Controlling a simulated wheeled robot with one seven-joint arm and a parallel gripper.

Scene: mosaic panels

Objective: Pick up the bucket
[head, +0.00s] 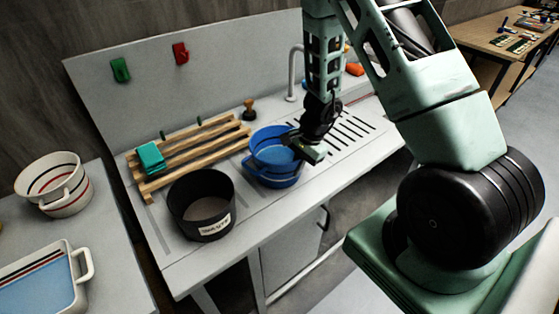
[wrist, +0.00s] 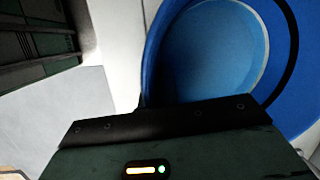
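The blue bucket (head: 265,172) stands upright on the grey counter, right of the black pot. My gripper (head: 306,152) is at its right rim, overlapping the rim in the head view. In the wrist view the bucket (wrist: 215,50) fills the upper right, seen into its open mouth, with its rim behind the dark gripper body (wrist: 165,128). The fingertips are hidden, so I cannot tell whether they are apart or closed on the rim.
A black labelled pot (head: 200,222) stands left of the bucket. Behind it lies a wooden slatted rack (head: 190,150) with a teal sponge (head: 150,158). A tap (head: 293,75) rises behind my gripper. The ribbed drainboard (head: 350,128) to the right is mostly clear.

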